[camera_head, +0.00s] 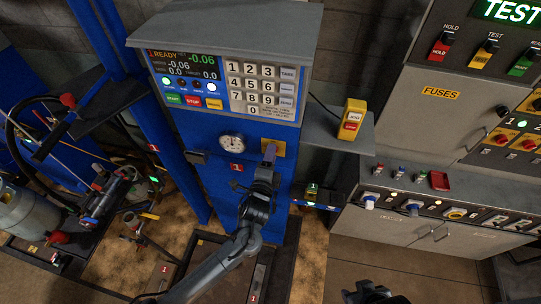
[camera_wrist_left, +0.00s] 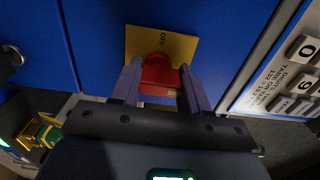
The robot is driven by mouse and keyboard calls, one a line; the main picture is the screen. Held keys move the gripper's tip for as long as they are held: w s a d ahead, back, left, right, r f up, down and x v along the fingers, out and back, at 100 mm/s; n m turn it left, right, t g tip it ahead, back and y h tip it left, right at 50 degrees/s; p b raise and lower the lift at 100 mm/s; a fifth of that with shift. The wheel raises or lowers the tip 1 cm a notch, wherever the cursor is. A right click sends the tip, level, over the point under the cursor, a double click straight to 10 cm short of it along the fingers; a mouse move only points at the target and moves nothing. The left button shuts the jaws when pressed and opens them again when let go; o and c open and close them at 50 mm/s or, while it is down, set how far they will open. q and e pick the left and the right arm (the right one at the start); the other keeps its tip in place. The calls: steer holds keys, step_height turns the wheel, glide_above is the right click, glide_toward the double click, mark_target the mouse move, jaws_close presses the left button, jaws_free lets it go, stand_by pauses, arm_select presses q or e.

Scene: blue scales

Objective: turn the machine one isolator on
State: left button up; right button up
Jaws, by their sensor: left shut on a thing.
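The machine one isolator is a red knob (camera_wrist_left: 160,72) on a yellow plate (camera_wrist_left: 182,44) on the blue cabinet front. Lettering that looks like OFF shows on the plate above the knob in the left wrist view. In the head view the yellow plate (camera_head: 279,148) sits right of the round dial, and my gripper hides the knob. My left gripper (camera_head: 269,155) is shut on the red knob, with one finger on each side of it. My right gripper (camera_head: 370,293) shows only partly as a dark shape at the bottom edge, and its jaws cannot be made out.
Above is a panel with a display (camera_head: 185,67) and a number keypad (camera_head: 262,85). A round dial (camera_head: 231,142) is to the left. A yellow pendant box with a red button (camera_head: 351,120) stands on a grey shelf (camera_head: 325,133) to the right. A grey cabinet with sockets (camera_head: 430,211) is further right.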

arm_select(q)
steer(key=o, duration=1.1)
steer(key=shift+c, duration=0.2)
steer(key=shift+s, duration=0.15)
steer(key=v, duration=1)
steer(key=shift+s+b, duration=0.25)
steer(key=shift+b, duration=0.15)
steer(key=shift+a, duration=0.15)
